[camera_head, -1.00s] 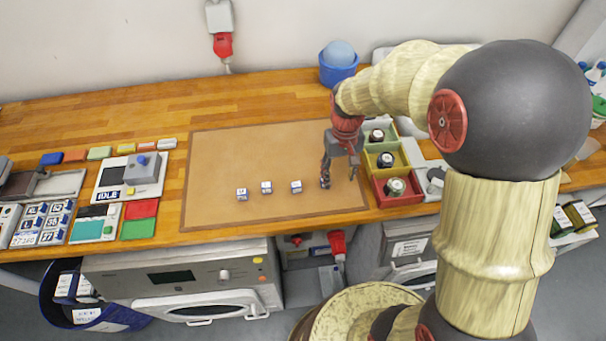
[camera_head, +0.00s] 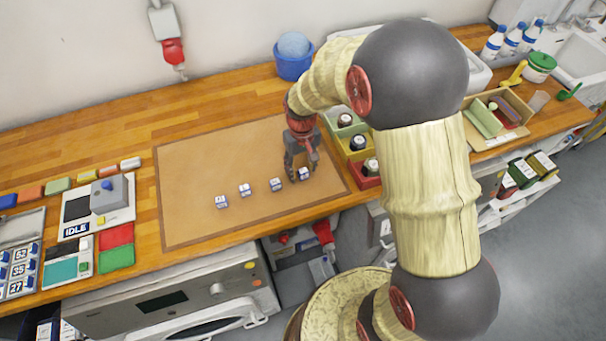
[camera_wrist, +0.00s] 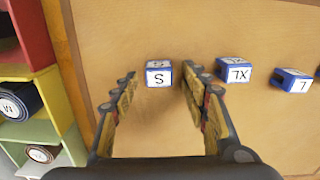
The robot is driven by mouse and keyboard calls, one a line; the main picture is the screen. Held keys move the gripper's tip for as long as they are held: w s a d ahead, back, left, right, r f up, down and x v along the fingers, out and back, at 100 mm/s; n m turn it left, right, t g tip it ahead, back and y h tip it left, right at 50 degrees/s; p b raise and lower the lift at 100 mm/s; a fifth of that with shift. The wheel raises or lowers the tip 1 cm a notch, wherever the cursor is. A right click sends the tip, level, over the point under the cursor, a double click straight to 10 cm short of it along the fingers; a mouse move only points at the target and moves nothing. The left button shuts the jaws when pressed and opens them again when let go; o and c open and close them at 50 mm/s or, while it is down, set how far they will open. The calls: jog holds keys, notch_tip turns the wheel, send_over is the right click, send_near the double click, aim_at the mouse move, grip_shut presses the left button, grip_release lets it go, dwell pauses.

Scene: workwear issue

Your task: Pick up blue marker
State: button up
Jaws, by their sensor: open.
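Several small blue-and-white block markers stand in a row on the brown mat (camera_head: 200,165). The one labelled S (camera_wrist: 158,73) lies between and just beyond the fingertips in the wrist view; in the head view this marker (camera_head: 304,174) is at the row's right end. My gripper (camera_head: 301,168) is open, pointing down over it, fingers on either side and not closed on it. Contact cannot be told. Beside it are the XL marker (camera_wrist: 233,70) and another marker (camera_wrist: 292,81). In the head view the others (camera_head: 276,184), (camera_head: 245,190), (camera_head: 221,201) run to the left.
Coloured bins with dark rolls, including a red bin (camera_head: 366,180) and a yellow one (camera_wrist: 62,98), stand close to the right of the mat. A blue tub (camera_head: 294,66) is at the back. A grey device (camera_head: 108,196) and coloured blocks lie left. The mat behind the row is clear.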

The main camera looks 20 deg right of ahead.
aim_at(303, 168)
jog(key=shift+f, duration=0.1)
jog(key=shift+c, duration=1.3)
jog(key=c, duration=0.6)
jog(key=shift+o, duration=0.2)
jog(key=shift+r, duration=0.3)
notch_tip(303, 168, up, 3)
jog(key=shift+s+d+r+p, duration=0.1)
jog(key=shift+d+r+p, duration=0.1)
jog(key=shift+p, duration=0.45)
jog(key=s+d+r, duration=0.2)
jog(key=s+r, duration=0.1)
jog(key=s+d+r+p, duration=0.1)
jog(key=s+d+r, duration=0.2)
jog(key=s, duration=0.1)
jog(key=s+d+r+p, duration=0.1)
jog(key=s+d+r, duration=0.1)
jog(key=s+r, duration=0.1)
jog(key=shift+s+d, duration=0.25)
jog(key=shift+s, duration=0.5)
